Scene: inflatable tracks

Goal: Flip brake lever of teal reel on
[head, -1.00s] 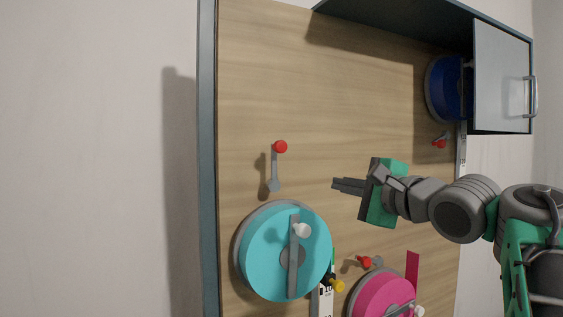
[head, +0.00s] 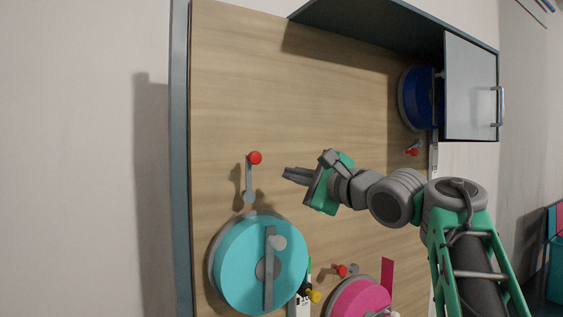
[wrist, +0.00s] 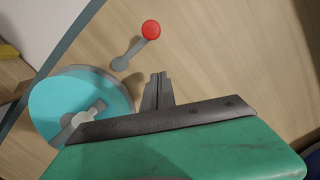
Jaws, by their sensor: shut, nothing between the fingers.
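The teal reel (head: 237,265) lies on the wooden board at the lower left of the head view, with a grey crank bar and knob on its face. Its brake lever (head: 249,180), a grey arm with a red ball end, stands just above it, ball end pointing away from the reel. My gripper (head: 285,173) is shut and empty, a short way right of the lever and apart from it. In the wrist view the lever (wrist: 129,53) is up and left of my fingertips (wrist: 158,76), and the teal reel (wrist: 55,95) is at the left.
A pink reel (head: 352,300) with its red-tipped lever (head: 340,270) is at the bottom. A yellow knob (head: 314,296) sits between the reels. The board's upper middle is clear.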

